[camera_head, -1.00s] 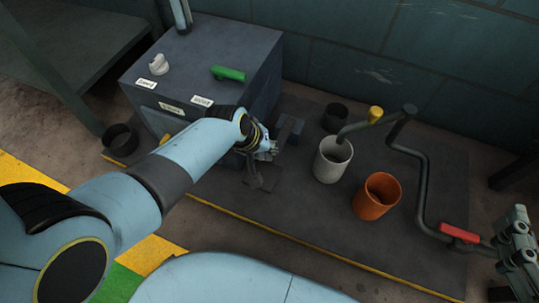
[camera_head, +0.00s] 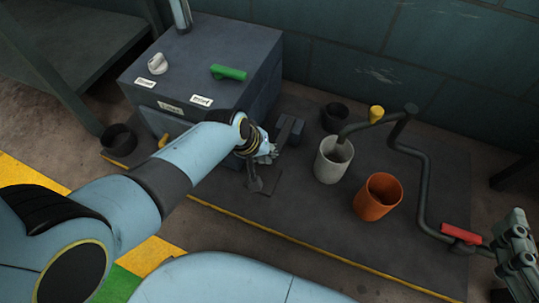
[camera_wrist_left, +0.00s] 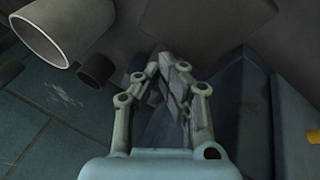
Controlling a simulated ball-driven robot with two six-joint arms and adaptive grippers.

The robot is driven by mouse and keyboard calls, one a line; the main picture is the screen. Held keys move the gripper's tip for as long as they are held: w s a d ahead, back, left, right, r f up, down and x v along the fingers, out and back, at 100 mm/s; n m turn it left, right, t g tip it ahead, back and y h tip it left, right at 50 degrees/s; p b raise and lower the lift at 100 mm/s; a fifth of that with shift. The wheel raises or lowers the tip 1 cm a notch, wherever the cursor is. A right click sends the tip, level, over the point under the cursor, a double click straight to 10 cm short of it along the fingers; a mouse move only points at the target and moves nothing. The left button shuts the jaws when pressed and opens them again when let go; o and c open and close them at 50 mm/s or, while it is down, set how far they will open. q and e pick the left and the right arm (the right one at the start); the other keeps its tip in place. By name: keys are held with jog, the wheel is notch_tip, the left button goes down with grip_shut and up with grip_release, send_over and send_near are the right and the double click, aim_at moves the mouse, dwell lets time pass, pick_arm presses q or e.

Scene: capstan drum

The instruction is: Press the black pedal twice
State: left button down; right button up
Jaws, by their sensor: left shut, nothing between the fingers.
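A dark block (camera_head: 289,130), which appears to be the black pedal, sits on the dark platform beside the grey cabinet. My left gripper (camera_head: 270,156) is shut and empty just in front of it, low over the platform; I cannot tell whether they touch. In the left wrist view the left gripper (camera_wrist_left: 164,70) has its fingertips together, with the dark block (camera_wrist_left: 160,118) partly hidden behind the fingers. A thin dark plate (camera_head: 268,182) lies below the gripper. My right gripper (camera_head: 515,252) is at the right edge, by a red grip; its opening is unclear.
The grey cabinet (camera_head: 215,55) has a green handle (camera_head: 228,72) and a white knob (camera_head: 157,63). A white cup (camera_head: 328,168), an orange cup (camera_head: 374,204) and a bent crank with a red grip (camera_head: 461,234) are to the right. Bare platform lies in front.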

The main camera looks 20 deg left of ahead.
pick_arm(q)
jog(key=shift+s+f+b, duration=0.25)
jog(key=shift+f+b, duration=0.1)
jog(key=shift+f, duration=0.3)
jog(key=shift+s+f+b, duration=0.2)
jog(key=shift+f+b, duration=0.1)
jog(key=shift+f, duration=0.3)
pick_arm(e)
jog(key=shift+s+f, duration=0.15)
jog(key=shift+f, duration=0.75)
pick_arm(q)
jog(key=shift+w+r+p, duration=0.2)
jog(key=shift+r+p, duration=0.35)
jog(key=shift+r, duration=0.1)
jog(key=shift+w+r+p, duration=0.2)
jog(key=shift+r+p, duration=0.35)
jog(key=shift+r, duration=0.15)
jog(key=shift+w+r+p, duration=0.2)
jog(key=shift+r+p, duration=0.35)
jog(key=shift+r, duration=0.1)
jog(key=shift+w+r+p, duration=0.25)
jog(key=shift+r+p, duration=0.95)
jog(key=shift+r, duration=0.1)
pick_arm(e)
notch_tip(320, 180, up, 8)
jog(key=w, duration=0.1)
jog(key=shift+w+f+t, duration=0.2)
jog(key=shift+f+t, duration=0.05)
jog(key=shift+t, duration=0.15)
